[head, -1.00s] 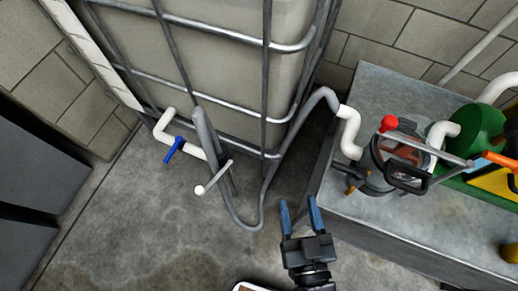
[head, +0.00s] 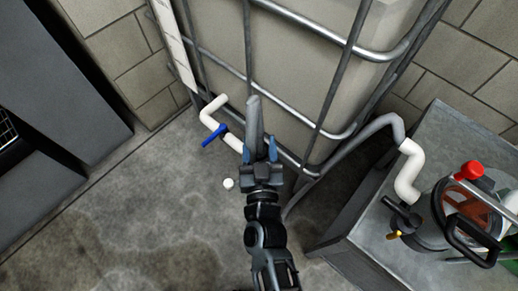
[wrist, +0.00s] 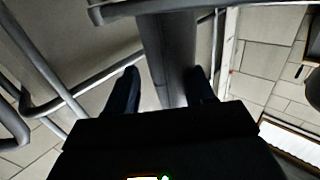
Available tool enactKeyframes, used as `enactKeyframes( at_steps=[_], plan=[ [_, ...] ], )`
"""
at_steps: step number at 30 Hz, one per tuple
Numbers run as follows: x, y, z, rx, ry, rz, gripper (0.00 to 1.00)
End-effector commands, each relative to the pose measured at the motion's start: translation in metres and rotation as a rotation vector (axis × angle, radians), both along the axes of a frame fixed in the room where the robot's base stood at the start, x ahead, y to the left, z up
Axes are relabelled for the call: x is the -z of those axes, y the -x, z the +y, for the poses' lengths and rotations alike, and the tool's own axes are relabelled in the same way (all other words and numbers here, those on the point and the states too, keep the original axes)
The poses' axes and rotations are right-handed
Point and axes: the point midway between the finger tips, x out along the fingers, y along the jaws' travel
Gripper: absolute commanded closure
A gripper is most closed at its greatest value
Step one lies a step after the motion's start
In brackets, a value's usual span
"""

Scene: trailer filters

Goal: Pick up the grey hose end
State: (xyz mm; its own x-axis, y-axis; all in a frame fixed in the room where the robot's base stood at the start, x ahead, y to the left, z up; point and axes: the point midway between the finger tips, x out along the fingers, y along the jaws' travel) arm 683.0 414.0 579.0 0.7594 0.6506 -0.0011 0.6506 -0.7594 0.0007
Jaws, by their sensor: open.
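The grey hose end (head: 254,115) stands up in front of the caged tank in the head view. My gripper (head: 259,151) is open at it, with one blue fingertip on each side of the hose in the picture. In the wrist view the grey hose (wrist: 168,55) runs between the two dark fingers of my gripper (wrist: 160,88), with a gap showing on both sides. The lower part of the hose is hidden behind my gripper and arm. The rest of the hose (head: 352,146) rises at the right to a white pipe.
A white pipe with a blue valve handle (head: 215,136) is close left of my gripper. The metal tank cage (head: 335,133) is just behind the hose. A grey bench (head: 440,125) with a red-knobbed pump (head: 440,215) stands at the right.

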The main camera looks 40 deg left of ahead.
Motion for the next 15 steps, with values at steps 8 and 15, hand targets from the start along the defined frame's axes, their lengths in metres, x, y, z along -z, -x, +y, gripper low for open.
enactKeyframes(
  at_steps=[8, 15],
  plan=[
    [-0.002, -0.023, 0.020, 0.000, -0.002, -0.001, 0.47],
    [-0.003, -0.023, 0.020, 0.000, -0.001, 0.000, 0.47]
  ],
)
